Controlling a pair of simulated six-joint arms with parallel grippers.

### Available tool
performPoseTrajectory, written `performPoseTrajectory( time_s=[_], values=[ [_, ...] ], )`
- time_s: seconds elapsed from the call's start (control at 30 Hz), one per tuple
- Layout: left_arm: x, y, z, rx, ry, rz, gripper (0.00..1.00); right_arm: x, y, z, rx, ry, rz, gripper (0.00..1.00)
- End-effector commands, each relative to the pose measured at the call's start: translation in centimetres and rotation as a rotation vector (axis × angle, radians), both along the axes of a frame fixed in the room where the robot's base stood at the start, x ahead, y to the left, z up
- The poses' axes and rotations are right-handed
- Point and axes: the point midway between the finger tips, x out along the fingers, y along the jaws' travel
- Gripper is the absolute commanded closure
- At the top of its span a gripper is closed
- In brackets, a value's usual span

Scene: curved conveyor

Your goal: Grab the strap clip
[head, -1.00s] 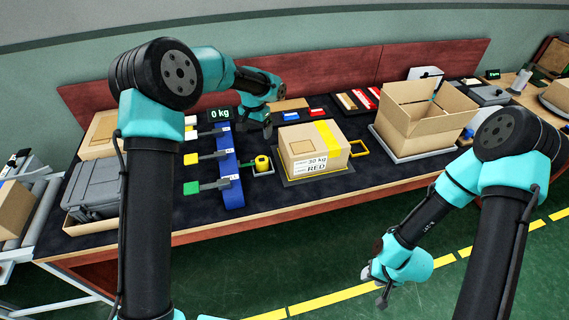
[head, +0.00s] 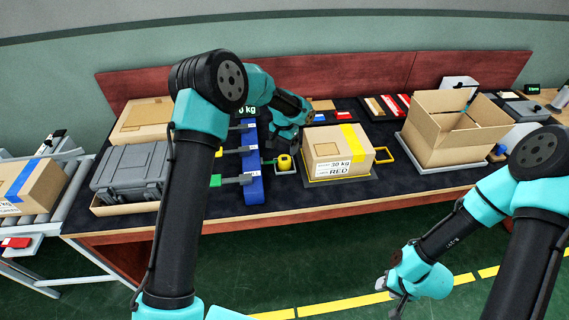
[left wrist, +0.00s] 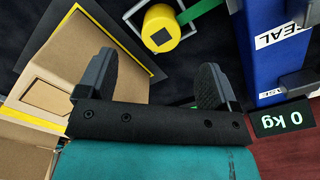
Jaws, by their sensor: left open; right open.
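I cannot tell for sure which item is the strap clip. A blue rack (head: 252,180) holds several grey tools with coloured ends, including a green-ended one (head: 232,180); part of it, with a SEAL label, shows in the left wrist view (left wrist: 262,60). A yellow cylinder (head: 284,162) stands between the rack and the carton; it also shows in the left wrist view (left wrist: 160,27). My left gripper (head: 286,138) is open and empty, above the table behind the cylinder; its parted fingers show in the left wrist view (left wrist: 152,82). My right gripper (head: 394,296) is open and empty, before the table.
A closed carton (head: 338,150) marked 30 kg RED sits right of the cylinder. An open carton (head: 455,135) stands further right. A grey case (head: 130,170) is at the left, near a conveyor (head: 75,180) with a blue-taped box (head: 28,187). A 0 kg display (left wrist: 283,121) is near the rack.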

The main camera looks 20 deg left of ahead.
Motion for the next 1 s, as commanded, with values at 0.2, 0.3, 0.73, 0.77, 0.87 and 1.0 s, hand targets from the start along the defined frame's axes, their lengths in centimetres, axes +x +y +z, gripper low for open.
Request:
performPoseTrajectory(
  time_s=[0.2, 0.3, 0.73, 0.77, 0.87, 1.0],
  values=[
    [0.0, 0.0, -3.3, 0.000, 0.001, -0.001, 0.15, 0.0, 0.0, 0.0, 0.000, 0.000, 0.000, 0.57],
    [0.0, 0.0, -3.8, 0.000, 0.000, -0.001, 0.15, 0.0, 0.0, 0.0, 0.000, 0.000, 0.000, 0.57],
    [0.2, 0.0, -4.5, 0.000, 0.000, 0.000, 0.15, 0.0, 0.0, 0.0, 0.000, 0.000, 0.000, 0.57],
    [0.3, 0.0, -4.8, 0.000, 0.001, 0.000, 0.15, 0.0, 0.0, 0.0, 0.000, 0.000, 0.000, 0.57],
    [0.6, 0.0, -6.0, 0.001, 0.002, -0.001, 0.15, 0.0, 0.0, 0.0, 0.000, 0.000, 0.000, 0.57],
    [0.9, 0.0, -7.9, 0.001, 0.002, -0.001, 0.15, 0.0, 0.0, 0.0, 0.000, 0.000, 0.000, 0.57]
  ],
)
